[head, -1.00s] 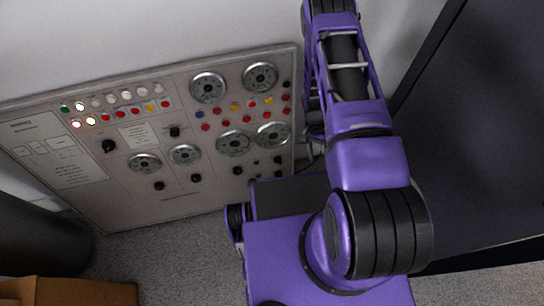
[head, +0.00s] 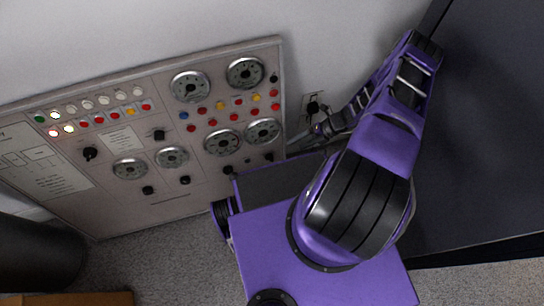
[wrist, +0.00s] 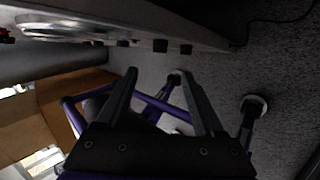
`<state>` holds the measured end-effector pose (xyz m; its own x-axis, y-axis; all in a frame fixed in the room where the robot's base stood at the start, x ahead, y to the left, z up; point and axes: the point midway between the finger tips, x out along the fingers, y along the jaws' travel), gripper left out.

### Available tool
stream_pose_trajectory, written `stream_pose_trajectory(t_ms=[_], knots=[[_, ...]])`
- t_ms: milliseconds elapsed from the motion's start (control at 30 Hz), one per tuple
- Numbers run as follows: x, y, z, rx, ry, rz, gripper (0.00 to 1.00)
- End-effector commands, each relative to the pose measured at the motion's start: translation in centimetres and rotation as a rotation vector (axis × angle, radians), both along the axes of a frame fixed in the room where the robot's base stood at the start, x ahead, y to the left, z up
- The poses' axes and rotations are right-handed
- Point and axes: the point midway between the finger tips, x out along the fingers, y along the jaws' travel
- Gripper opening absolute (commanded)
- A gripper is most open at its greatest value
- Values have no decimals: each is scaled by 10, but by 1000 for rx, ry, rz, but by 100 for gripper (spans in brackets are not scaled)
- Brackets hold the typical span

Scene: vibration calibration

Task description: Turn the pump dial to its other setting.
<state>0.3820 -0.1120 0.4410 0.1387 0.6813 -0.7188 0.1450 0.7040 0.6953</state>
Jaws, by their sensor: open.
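I cannot tell which is the pump dial. In the wrist view the panel's edge runs along the top, with small black knobs (wrist: 160,45) and part of a round gauge (wrist: 75,27). My gripper (wrist: 160,72) is open, its two fingers apart with nothing between them. It points past the panel's lower edge, apart from the knobs. In the head view my arm's far end is right of the panel.
A dark cabinet (head: 485,130) stands at right. A dark cylinder (head: 35,252) and a brown box (head: 70,299) are at lower left. Speckled floor (head: 155,260) lies clear below the panel.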

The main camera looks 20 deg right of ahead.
Motion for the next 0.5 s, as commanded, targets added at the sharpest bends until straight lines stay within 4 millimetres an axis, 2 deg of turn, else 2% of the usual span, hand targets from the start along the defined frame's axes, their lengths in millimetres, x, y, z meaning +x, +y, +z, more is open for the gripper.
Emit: stream_pose_trajectory(t_ms=[100, 500], knots=[[3, 20, -21, 3, 1, 3, 70], [14, 77, -83, 0, -1, 5, 70]])
